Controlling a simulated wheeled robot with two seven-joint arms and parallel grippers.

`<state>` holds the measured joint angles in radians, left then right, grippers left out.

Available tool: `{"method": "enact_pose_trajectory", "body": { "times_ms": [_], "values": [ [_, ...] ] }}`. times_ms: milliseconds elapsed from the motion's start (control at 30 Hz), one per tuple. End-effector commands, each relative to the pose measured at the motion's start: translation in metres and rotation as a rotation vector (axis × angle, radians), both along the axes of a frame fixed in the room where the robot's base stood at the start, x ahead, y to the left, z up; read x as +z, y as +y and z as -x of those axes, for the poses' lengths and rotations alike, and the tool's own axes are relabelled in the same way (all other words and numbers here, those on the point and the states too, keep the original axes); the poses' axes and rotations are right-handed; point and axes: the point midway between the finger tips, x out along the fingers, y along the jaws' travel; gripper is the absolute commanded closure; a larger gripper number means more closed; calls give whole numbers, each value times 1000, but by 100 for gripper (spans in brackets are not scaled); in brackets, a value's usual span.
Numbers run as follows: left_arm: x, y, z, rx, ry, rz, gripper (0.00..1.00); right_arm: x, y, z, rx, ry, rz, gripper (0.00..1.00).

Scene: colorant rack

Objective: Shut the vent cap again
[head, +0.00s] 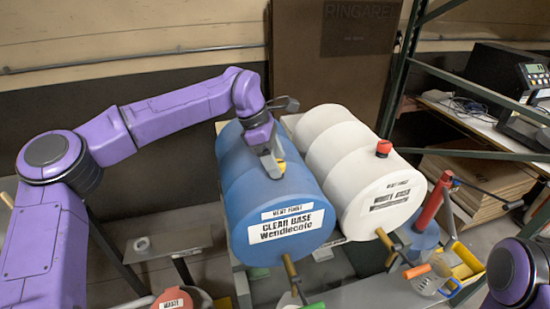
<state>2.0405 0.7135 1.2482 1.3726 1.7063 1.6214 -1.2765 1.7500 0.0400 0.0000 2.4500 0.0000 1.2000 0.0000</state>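A blue drum (243,185) labelled "CLEAR BASE Wendlecote" lies on its side in the middle. A small yellow vent cap (281,167) shows on top of it, partly hidden by my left gripper. My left gripper (272,168) points down at the cap, its grey fingers right at it. Whether the fingers are closed on the cap, and whether the cap is open or shut, I cannot tell. A white drum (340,165) lies beside it on the right, with a red cap (383,148) standing on top. My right gripper is not in view; only part of my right arm shows at lower right.
Brass-coloured taps, one (290,268) on the blue drum, stick out from the drum fronts. A red cylinder with a dark handle (433,200) stands right of the white drum, near a yellow tray (466,262). A green rack post (402,65) rises behind. A red lid marked "WASTE" (172,299) is at the bottom.

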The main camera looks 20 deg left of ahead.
Motion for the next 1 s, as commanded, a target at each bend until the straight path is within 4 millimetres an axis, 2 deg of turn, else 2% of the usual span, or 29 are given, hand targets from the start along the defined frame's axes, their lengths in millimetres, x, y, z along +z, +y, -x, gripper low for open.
{"method": "enact_pose_trajectory", "body": {
  "times_ms": [133, 233, 400, 600, 733, 1000],
  "values": [
    [2, 1, 0, 1, -2, 1, 32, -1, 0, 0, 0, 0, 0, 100],
    [13, 6, 0, 2, -5, 0, 32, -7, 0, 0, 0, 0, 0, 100],
    [51, 22, 3, 3, -7, 1, 32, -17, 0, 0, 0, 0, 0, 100],
    [88, 36, 6, 1, -2, 1, 32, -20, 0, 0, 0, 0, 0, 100],
    [97, 40, 7, 0, 0, 1, 32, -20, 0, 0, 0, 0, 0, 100],
    [97, 40, 7, 0, 0, 0, 32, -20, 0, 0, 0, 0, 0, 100]
  ]
}}
